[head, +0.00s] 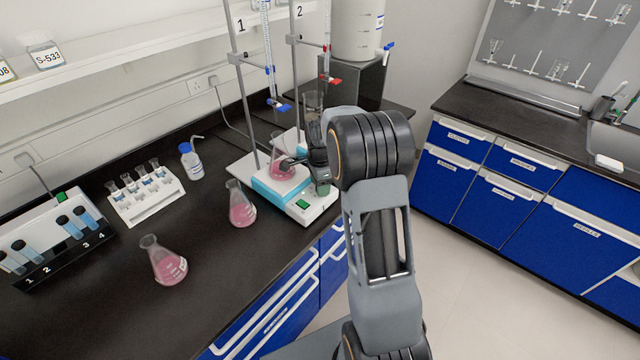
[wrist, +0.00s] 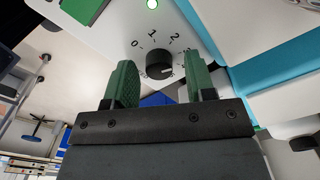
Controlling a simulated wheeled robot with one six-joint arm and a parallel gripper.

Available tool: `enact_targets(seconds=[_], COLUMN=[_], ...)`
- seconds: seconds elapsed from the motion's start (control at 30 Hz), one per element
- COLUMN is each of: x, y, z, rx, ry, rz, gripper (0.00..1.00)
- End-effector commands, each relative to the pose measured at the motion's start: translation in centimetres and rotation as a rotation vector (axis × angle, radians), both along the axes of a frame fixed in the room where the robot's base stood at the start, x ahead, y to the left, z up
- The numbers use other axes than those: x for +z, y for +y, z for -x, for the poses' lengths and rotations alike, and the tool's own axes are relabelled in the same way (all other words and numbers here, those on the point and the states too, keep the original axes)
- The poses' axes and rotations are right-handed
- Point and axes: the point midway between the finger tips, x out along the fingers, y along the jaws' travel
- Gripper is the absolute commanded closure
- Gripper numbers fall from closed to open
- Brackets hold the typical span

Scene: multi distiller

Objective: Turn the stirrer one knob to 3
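Stirrer one (head: 265,190) is a white box with a light-blue top, under the stand marked 1, with a flask of pink liquid (head: 281,165) on it. My gripper (head: 321,187) is at the right end of its front panel and hides the knob in the head view. In the wrist view, the black knob (wrist: 159,65) sits on a white panel with a dial reading 0, 1, 2; the other marks are partly hidden. My gripper (wrist: 160,75) has its green fingers on either side of the knob, with gaps visible. The knob's exact setting is unclear.
A green switch (head: 303,204) is on the panel, left of my gripper. A second stirrer stands behind, under stand 2. Flasks of pink liquid (head: 241,206) (head: 164,264) stand on the black bench to the left. A white bottle with a blue cap (head: 191,163) stands further back.

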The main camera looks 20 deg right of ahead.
Motion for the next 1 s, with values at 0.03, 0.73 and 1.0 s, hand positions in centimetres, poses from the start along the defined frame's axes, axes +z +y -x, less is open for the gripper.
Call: enact_targets(seconds=[0.03, 0.73, 1.0], x=[0.0, 7.4, 11.9], y=[0.0, 0.0, 0.0], z=[0.0, 0.0, 0.0], rx=[0.0, 0.0, 0.0], ry=[0.001, -0.003, -0.001], rz=[0.0, 0.0, 0.0], gripper=[0.46, 0.46, 0.46])
